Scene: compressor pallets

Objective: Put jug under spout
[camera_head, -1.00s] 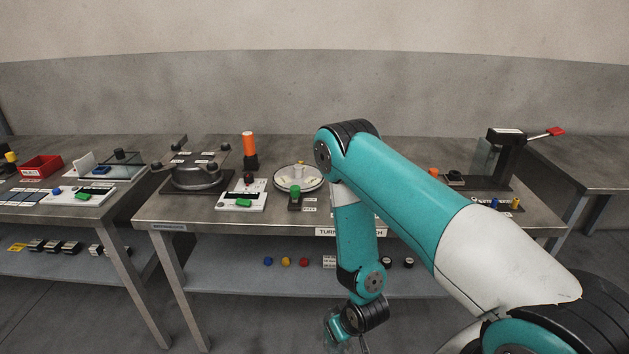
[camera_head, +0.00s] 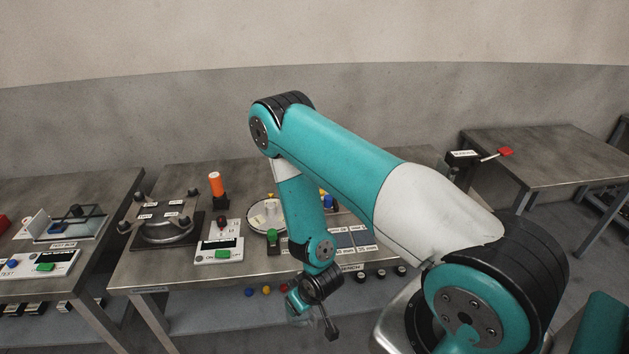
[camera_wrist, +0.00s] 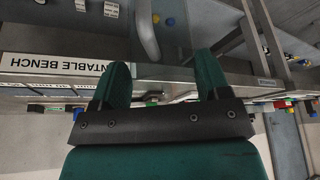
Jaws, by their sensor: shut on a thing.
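My gripper (camera_head: 296,306) hangs low in front of the bench's front edge. Its teal fingers also show in the wrist view (camera_wrist: 162,82), shut on a clear jug whose grey curved handle (camera_wrist: 147,32) lies just beyond them. The jug's see-through body is hard to make out, and in the head view it is only a faint shape by the fingers. No spout shows plainly. A dark upright stand (camera_head: 461,158) with a red-tipped lever (camera_head: 505,152) is at the right end of the bench; my arm hides its lower part.
The middle bench (camera_head: 130,277) carries a round dark fixture (camera_head: 165,228), an orange-topped post (camera_head: 217,187), a white button box (camera_head: 219,243) and a round pale dish (camera_head: 268,214). Several small coloured pieces lie on its lower shelf. Another table (camera_head: 560,158) at the right looks bare.

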